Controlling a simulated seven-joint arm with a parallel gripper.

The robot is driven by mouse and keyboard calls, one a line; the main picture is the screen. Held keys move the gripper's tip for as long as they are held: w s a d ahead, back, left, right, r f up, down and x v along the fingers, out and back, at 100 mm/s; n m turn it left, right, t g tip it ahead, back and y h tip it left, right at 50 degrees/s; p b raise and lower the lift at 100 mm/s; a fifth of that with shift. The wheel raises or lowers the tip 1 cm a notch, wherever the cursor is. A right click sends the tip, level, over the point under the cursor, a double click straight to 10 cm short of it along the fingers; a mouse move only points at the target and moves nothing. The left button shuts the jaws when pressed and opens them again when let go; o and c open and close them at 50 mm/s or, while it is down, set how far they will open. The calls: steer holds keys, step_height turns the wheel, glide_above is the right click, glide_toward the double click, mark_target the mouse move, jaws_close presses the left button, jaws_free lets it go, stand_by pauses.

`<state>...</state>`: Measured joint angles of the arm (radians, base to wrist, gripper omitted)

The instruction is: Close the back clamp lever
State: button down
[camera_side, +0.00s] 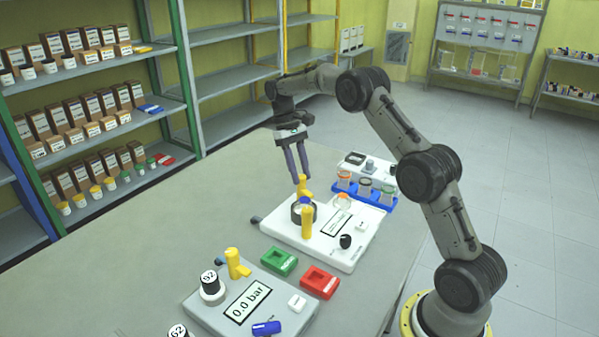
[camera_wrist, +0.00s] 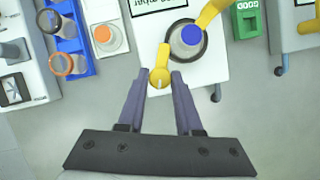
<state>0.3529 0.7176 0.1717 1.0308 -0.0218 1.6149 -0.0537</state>
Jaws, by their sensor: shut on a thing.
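The white reactor station (camera_side: 337,248) stands on the table with a dark round clamp ring (camera_side: 293,211). The yellow back clamp lever (camera_side: 304,188) rises at the ring's far side. My gripper (camera_side: 299,177) points down and is shut on the back lever's top end. In the wrist view the back lever (camera_wrist: 161,70) sits between my two fingertips (camera_wrist: 162,79), which hide little of it. A blue round part (camera_wrist: 191,36) shows inside the ring there.
A blue rack (camera_side: 371,193) with several jars stands just behind the station. In front are a pressure station (camera_side: 222,313), a green block (camera_side: 279,261) and a red block (camera_side: 320,282). The table left of the station is clear.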

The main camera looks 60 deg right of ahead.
steer(key=m, duration=0.2)
steer(key=m+t+y, duration=0.1)
steer(key=m, duration=0.2)
steer(key=shift+d+y, duration=0.15)
steer(key=shift+y, duration=0.15)
steer(key=shift+m, duration=0.4)
steer(key=c, duration=0.6)
jaws_free()
steer(key=shift+s, duration=0.1)
steer(key=v, duration=0.7)
steer(key=shift+d+r, duration=0.1)
steer(key=shift+r, duration=0.15)
